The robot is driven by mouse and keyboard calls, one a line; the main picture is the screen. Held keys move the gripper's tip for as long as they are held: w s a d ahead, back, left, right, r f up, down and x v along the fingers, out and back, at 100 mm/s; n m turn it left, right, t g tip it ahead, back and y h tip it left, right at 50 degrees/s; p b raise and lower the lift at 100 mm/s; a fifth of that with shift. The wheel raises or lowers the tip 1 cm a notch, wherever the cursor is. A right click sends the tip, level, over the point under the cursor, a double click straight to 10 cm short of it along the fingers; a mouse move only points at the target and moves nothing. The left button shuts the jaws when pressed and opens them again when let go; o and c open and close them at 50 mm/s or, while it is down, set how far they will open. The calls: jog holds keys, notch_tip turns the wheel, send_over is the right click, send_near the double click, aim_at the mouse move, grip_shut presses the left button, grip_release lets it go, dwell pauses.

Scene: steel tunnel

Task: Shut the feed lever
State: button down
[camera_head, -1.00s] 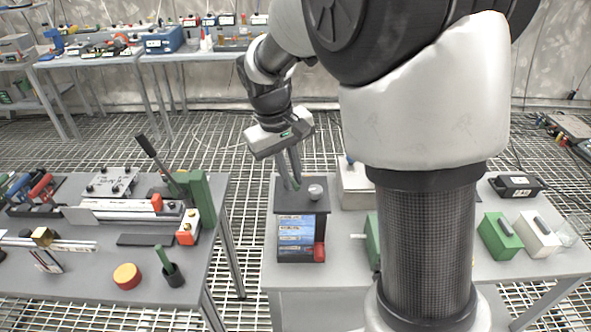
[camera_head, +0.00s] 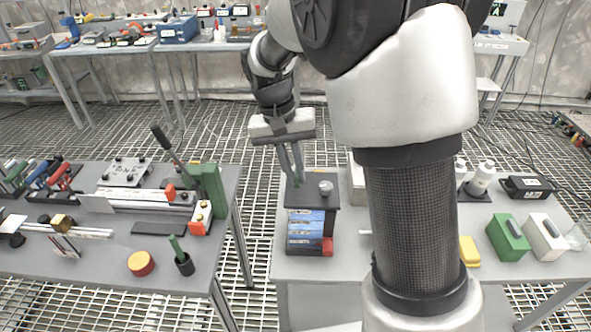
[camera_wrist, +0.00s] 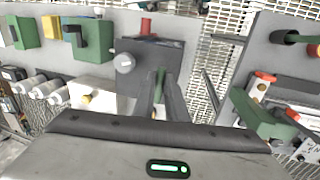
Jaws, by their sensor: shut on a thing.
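A dark box unit (camera_head: 312,222) with blue labels stands on the right-hand table. Its dark top plate carries a grey knob (camera_head: 326,188), also seen in the wrist view (camera_wrist: 124,63). A small upright green piece (camera_wrist: 159,76) on this plate looks like the feed lever; no label on it is readable. My gripper (camera_head: 297,181) points down at the plate, left of the knob. Its fingers are shut on the green piece, one on each side in the wrist view. The lower part of the green piece is partly hidden by the fingers.
A red part (camera_head: 328,246) sticks out at the unit's front right. A pale box (camera_head: 356,180) stands close behind it. Green and white boxes (camera_head: 508,238) stand further right. The left table (camera_head: 100,275) holds a black-handled lever (camera_head: 172,148). A grated floor gap separates the tables.

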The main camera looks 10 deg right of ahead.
jog(key=shift+r, duration=0.1)
jog(key=c, duration=1.8)
grip_release()
jog(key=a+r+p, duration=0.1)
jog(key=a+r, duration=0.2)
jog(key=r, duration=1.4)
jog(key=shift+w+a+p, duration=0.2)
jog(key=shift+w+p, duration=0.1)
jog(key=shift+w, duration=0.05)
jog(key=s+d+r+n+t+y+p, duration=0.1)
jog(key=s+d+r, duration=0.15)
jog(key=s, duration=0.25)
jog(key=s+d+r+t+y+p, duration=0.1)
jog(key=s+d+r, duration=0.1)
jog(key=s+d, duration=0.15)
jog(key=s+d+f+t+p, duration=0.1)
jog(key=s+t, duration=0.1)
jog(key=s, duration=0.4)
jog(key=s+d+f+n+t, duration=0.1)
jog(key=s+f+t, duration=0.1)
jog(key=s, duration=0.4)
jog(key=shift+s+d+f+p, duration=0.25)
jog(key=shift+d+p, duration=0.1)
jog(key=shift+p, duration=0.05)
